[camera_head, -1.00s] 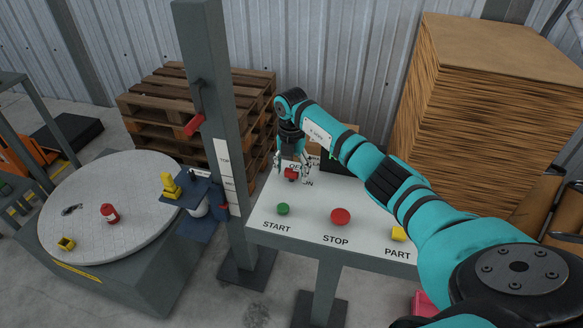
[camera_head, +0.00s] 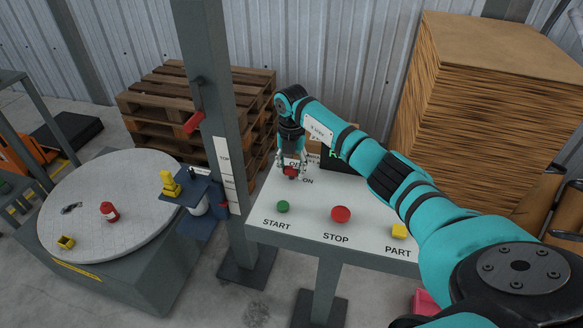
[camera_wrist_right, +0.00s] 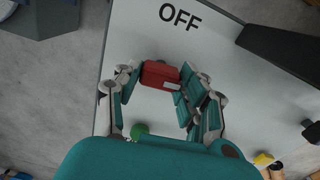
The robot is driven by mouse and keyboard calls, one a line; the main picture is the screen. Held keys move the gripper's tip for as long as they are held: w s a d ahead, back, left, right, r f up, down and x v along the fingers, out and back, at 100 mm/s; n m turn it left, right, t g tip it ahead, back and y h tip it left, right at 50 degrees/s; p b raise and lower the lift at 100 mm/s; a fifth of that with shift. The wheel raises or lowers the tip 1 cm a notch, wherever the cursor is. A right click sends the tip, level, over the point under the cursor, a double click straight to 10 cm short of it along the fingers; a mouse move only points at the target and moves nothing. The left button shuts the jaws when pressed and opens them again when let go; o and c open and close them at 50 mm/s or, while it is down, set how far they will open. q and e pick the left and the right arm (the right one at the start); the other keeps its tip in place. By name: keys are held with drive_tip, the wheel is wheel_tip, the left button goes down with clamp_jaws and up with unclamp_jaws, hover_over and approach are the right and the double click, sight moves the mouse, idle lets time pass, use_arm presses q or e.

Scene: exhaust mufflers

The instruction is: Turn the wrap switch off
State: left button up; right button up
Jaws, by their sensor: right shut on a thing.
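The wrap switch has a red handle (camera_head: 290,171) on the white panel (camera_head: 359,238). In the right wrist view the red handle (camera_wrist_right: 160,74) lies between the two fingers of my right gripper (camera_wrist_right: 158,88), just below the printed word OFF (camera_wrist_right: 180,17). My right gripper (camera_head: 291,165) is shut on the handle in the head view. The word ON shows just right of the handle in the head view, and OFF is partly covered by the gripper. My left gripper is not in view.
The panel also carries a green START button (camera_head: 283,207), a red STOP button (camera_head: 341,215) and a yellow PART button (camera_head: 399,231). A grey post (camera_head: 218,120) stands left of the panel. A turntable (camera_head: 115,235) holds small parts. Stacked cardboard (camera_head: 490,110) stands behind at right.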

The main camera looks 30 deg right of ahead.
drive_tip(key=n+b, duration=0.1)
drive_tip(key=n, duration=0.2)
drive_tip(key=shift+f+b, duration=0.1)
drive_tip(key=shift+b, duration=0.3)
drive_tip(key=n+b, duration=0.2)
drive_tip(key=n, duration=0.3)
drive_tip(key=shift+n+b, duration=0.3)
drive_tip(key=n+b, duration=0.1)
drive_tip(key=n, duration=0.3)
drive_tip(key=shift+n+b, duration=0.8)
drive_tip(key=shift+n, duration=1.4)
drive_tip(key=o, duration=1.2)
drive_tip(key=shift+c, duration=0.2)
drive_tip(key=shift+r, duration=0.25)
